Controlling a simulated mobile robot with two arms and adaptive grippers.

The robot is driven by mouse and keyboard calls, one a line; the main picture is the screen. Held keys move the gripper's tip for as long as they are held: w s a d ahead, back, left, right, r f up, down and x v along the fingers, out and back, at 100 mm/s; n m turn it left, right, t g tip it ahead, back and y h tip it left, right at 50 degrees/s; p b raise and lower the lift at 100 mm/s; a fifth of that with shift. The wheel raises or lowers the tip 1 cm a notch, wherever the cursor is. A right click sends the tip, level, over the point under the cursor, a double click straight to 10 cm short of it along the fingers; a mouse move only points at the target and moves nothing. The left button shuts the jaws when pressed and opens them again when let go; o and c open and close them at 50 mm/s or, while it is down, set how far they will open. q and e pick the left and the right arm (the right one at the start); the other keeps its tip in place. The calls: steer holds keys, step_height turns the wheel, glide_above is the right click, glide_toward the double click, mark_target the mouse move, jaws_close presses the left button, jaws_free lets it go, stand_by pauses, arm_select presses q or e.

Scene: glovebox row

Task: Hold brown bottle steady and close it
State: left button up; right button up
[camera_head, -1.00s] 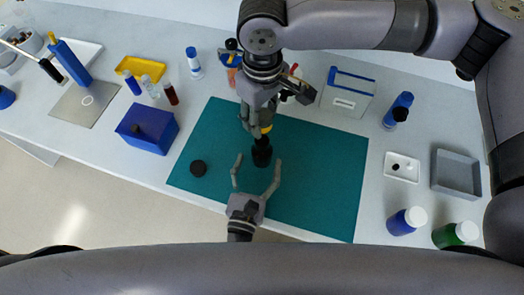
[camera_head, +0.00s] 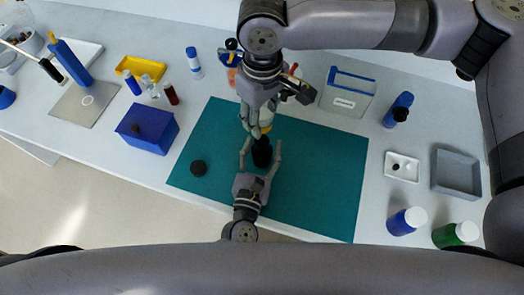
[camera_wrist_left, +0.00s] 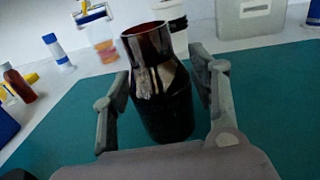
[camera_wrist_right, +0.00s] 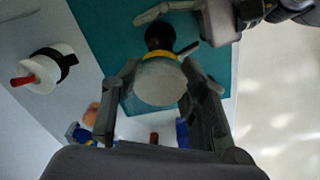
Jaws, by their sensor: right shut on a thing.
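The brown bottle (camera_head: 262,152) stands upright on the teal mat (camera_head: 318,190). In the left wrist view its glassy brown neck (camera_wrist_left: 147,42) is uncovered. My left gripper (camera_head: 261,146) reaches around the bottle with one finger on each side; it looks open, with gaps beside the bottle. A round black cap (camera_head: 198,168) lies on the mat to the left. My right gripper (camera_head: 257,122) is just behind the bottle in the head view, shut on a pale round piece with a yellow band (camera_wrist_right: 160,82). Its fingers partly hide that piece.
A blue box (camera_head: 147,130) and a yellow tray (camera_head: 141,69) stand left of the mat. A grey-white bin (camera_head: 347,95) is behind it. A white tray (camera_head: 402,168), a grey tray (camera_head: 456,174) and white-capped bottles (camera_head: 407,221) stand right. The mat's right half is clear.

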arm_select(q)
jaws_close()
arm_select(e)
steer(key=shift+f, duration=2.5)
steer(key=shift+s+f, duration=0.1)
steer(key=shift+f, duration=0.8)
steer(key=shift+f, duration=0.6)
